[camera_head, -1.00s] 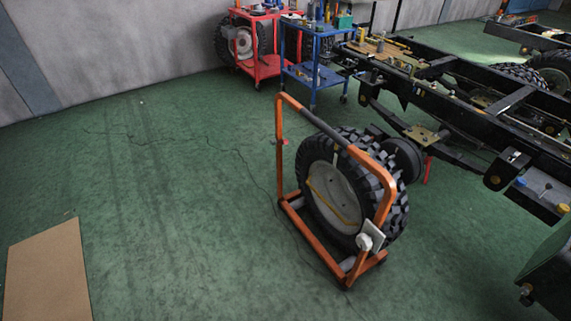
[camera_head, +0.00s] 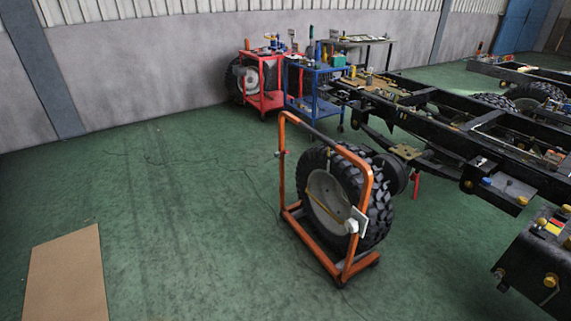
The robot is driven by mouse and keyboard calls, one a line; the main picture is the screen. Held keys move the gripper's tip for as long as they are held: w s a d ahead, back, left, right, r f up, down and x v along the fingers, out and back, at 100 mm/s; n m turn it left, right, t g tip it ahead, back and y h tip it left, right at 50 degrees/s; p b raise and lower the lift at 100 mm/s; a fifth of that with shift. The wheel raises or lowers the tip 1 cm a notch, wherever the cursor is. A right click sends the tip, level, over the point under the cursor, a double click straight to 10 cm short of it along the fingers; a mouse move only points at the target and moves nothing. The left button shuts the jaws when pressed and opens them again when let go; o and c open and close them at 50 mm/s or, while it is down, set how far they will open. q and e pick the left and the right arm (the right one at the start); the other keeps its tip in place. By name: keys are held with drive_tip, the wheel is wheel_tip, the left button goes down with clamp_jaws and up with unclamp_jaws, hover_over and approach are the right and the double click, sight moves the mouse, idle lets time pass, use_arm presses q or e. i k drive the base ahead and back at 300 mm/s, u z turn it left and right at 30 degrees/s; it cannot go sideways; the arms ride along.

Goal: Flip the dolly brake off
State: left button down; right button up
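An orange tubular wheel dolly (camera_head: 286,165) stands on the green floor at the middle of the head view. It holds a large black knobby tire (camera_head: 379,205) with a grey rim (camera_head: 325,192) upright. A white part with a small plate (camera_head: 352,226) sits low on the dolly's near right post; I cannot tell if it is the brake. A small red and grey fitting (camera_head: 280,154) is on the left post. The brake's position cannot be made out. Neither of my grippers is in view.
A black truck chassis frame (camera_head: 480,137) runs along the right, close behind the tire. A red cart (camera_head: 264,103) and a blue cart (camera_head: 316,108) stand at the back. A cardboard sheet (camera_head: 66,278) lies at left. The floor left of the dolly is open.

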sight(282, 153)
drive_tip(key=z, duration=0.6)
drive_tip(key=i, duration=0.85)
drive_tip(key=z, duration=0.25)
